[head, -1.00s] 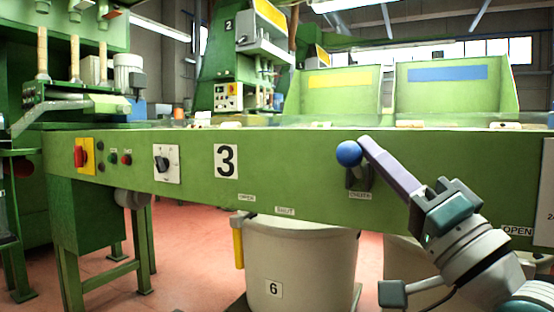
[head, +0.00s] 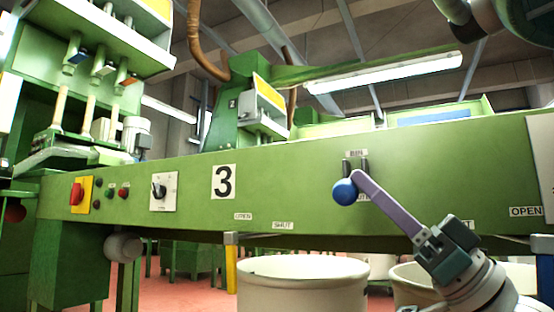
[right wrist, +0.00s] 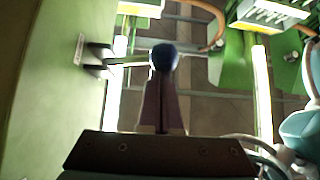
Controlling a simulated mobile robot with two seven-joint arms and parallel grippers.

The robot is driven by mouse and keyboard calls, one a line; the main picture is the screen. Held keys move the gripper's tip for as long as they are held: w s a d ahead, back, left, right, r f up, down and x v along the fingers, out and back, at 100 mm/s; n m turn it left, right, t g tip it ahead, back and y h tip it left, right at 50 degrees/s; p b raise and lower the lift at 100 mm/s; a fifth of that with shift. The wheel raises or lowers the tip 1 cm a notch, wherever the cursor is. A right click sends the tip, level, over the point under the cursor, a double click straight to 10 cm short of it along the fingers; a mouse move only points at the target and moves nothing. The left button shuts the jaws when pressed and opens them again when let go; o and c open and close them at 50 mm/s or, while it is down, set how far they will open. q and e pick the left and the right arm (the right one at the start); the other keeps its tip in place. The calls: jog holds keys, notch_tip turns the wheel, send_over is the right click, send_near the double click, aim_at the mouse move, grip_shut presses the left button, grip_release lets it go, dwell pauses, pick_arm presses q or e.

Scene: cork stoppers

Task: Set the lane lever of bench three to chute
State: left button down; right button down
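The lane lever is on the green front panel of bench three (head: 290,180), which carries a big number 3 plate (head: 223,182). Its blue knob (head: 345,192) hangs below the dark lever mount (head: 355,166), at the lower label, which is partly covered. The BIN label (head: 357,153) shows clear above the mount. My right gripper (head: 362,178) has its purple fingers together, with the tips against the knob. In the right wrist view the blue knob (right wrist: 165,57) sits at the tips of the closed fingers (right wrist: 161,85). My left gripper is not in view.
To the left on the panel are a red switch on yellow (head: 77,194), small buttons and a rotary switch (head: 160,190). OPEN and SHUT labels (head: 283,225) run along the lower edge. Pale bins (head: 303,285) stand below the bench.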

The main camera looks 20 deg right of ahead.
jog(key=shift+w+d+f, duration=0.1)
jog(key=shift+w+f, duration=0.05)
jog(key=shift+f, duration=0.4)
dwell(0.4)
jog(key=shift+d, duration=0.1)
jog(key=v, duration=1)
jog(key=shift+p, duration=0.45)
